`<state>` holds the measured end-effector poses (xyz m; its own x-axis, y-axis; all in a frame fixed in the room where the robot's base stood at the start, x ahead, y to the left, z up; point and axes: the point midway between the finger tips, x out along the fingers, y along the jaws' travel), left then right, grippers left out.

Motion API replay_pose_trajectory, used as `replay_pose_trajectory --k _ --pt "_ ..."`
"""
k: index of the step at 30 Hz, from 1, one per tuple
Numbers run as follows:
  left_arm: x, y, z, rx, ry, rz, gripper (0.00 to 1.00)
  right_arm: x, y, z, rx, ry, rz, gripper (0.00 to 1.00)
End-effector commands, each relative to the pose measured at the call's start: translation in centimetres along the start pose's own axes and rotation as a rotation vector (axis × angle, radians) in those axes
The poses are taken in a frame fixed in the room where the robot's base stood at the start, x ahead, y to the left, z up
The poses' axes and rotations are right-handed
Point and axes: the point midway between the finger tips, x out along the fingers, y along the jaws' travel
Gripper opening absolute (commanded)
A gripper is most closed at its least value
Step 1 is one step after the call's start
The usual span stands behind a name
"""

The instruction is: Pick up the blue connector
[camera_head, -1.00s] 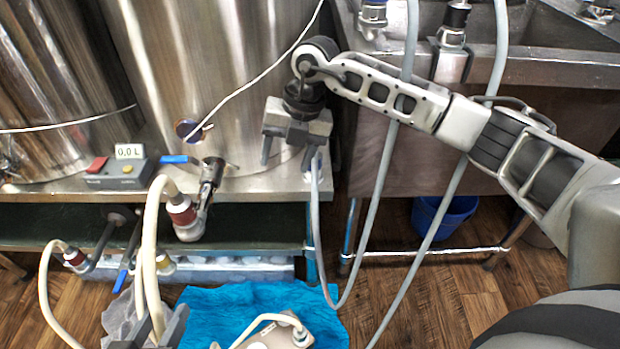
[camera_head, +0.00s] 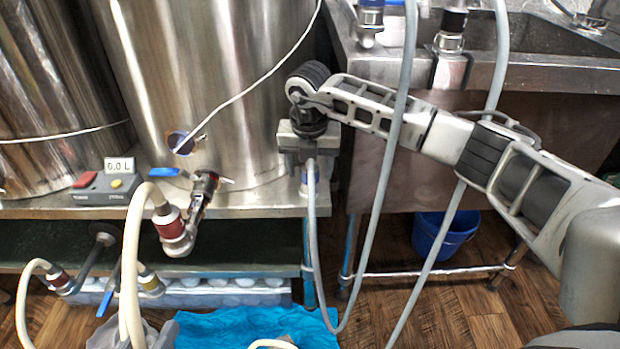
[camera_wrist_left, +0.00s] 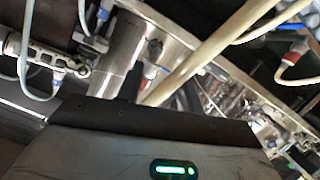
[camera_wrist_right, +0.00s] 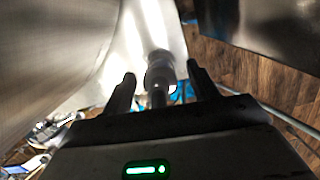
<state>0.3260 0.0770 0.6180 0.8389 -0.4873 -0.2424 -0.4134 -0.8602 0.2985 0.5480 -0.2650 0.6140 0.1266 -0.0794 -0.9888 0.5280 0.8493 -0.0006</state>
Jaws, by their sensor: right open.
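The blue connector (camera_head: 308,183) is a pale fitting with a blue ring on a grey hose, by the metal bench's right front corner. My right gripper (camera_head: 306,163) is just above and around it, pointing down. In the right wrist view the open fingers (camera_wrist_right: 161,75) stand either side of a pale cylindrical fitting (camera_wrist_right: 159,70), apparently this connector, with gaps on both sides. My left gripper is outside the head view.
A steel tank (camera_head: 235,90) stands close left of the right gripper. The sink bench (camera_head: 480,75) is on the right, with grey hoses hanging in front. A red-ringed fitting (camera_head: 170,222) with a pale hose is at the left. A blue bucket (camera_head: 443,230) stands below.

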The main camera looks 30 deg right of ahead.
Motion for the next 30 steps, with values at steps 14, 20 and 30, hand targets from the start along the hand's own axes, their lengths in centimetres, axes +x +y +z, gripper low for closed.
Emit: replay_pose_trajectory --k 14,20,30 --pt "0.0 0.0 -0.1 0.001 0.001 0.0 0.36 -0.2 0.1 0.0 -0.001 -0.001 0.002 0.07" --pt "-0.1 0.0 -0.2 0.004 0.0 -0.002 0.36 -0.5 0.1 0.1 -0.001 -0.001 0.002 0.07" --pt "-0.3 -0.3 -0.4 0.066 -0.04 -0.037 0.36 -5.0 0.3 -0.3 -0.006 -0.002 0.004 0.07"
